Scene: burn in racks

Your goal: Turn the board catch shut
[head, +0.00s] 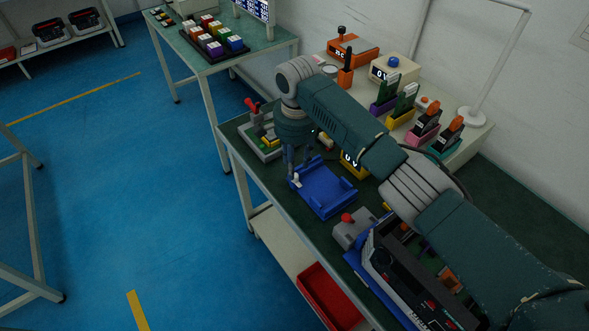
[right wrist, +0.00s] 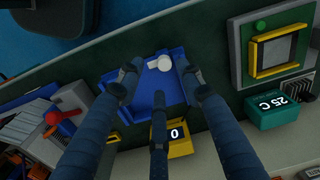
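A blue cradle (head: 330,192) with raised edges lies on the dark green bench top. A small white catch-like piece (head: 297,181) stands at its left edge; in the right wrist view the white piece (right wrist: 164,63) has a rounded knob. I see no board in the cradle. My right gripper (head: 299,158) is over the cradle's far left part. In the right wrist view my right gripper (right wrist: 160,88) has its fingers spread, with the white piece beyond and between the tips. Whether a finger touches it I cannot tell. My left gripper is not in view.
A yellow display block (right wrist: 180,142) sits beside the cradle. A grey block with a red knob (head: 347,218) and a dark instrument stand nearer. A red bin (head: 330,298) is below.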

